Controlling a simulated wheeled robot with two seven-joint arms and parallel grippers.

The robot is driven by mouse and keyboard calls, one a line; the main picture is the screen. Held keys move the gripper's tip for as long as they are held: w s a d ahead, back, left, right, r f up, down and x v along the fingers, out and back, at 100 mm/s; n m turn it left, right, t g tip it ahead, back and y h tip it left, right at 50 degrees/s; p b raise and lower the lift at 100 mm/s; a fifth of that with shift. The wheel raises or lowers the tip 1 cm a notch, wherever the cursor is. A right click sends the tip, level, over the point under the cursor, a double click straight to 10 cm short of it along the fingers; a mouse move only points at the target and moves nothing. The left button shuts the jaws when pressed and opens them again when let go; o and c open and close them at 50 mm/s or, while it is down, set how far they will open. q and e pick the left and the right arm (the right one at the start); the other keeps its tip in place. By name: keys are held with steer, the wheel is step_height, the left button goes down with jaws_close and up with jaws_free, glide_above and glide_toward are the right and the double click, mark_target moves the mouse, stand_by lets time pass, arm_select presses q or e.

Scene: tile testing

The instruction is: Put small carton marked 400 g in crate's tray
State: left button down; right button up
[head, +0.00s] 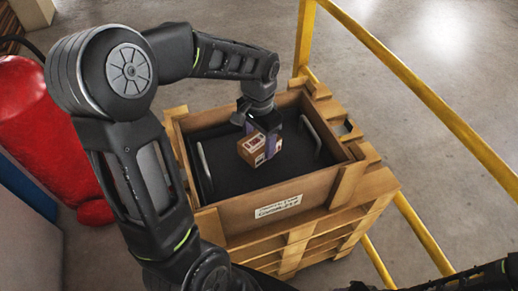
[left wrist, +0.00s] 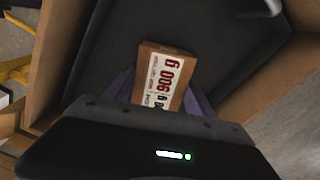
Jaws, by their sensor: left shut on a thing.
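A small brown carton (head: 251,151) with a white-and-red label is between the fingers of my left gripper (head: 262,131), which is shut on it. In the left wrist view the carton (left wrist: 163,78) has large red print that seems to read 900 g, upside down; the first digit is hard to be sure of. The black tray (head: 225,185), with a grey handle on each side, lies inside the wooden crate (head: 245,213). The carton is over the tray's middle; I cannot tell whether it touches the floor. My right gripper is out of view.
The crate stands on a slatted wooden base (head: 297,247). A yellow rail (head: 420,88) runs along the right side. A red rounded object (head: 40,135) stands at the left. The tray around the carton looks bare.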

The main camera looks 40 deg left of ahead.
mark_target(259, 141)
arm_select(q)
steer(key=shift+f, duration=1.8)
steer(key=shift+f, duration=0.1)
steer(key=shift+f, duration=0.15)
steer(key=shift+c, duration=1.6)
jaws_free()
step_height(259, 141, up, 12)
steer(key=shift+r, duration=0.25)
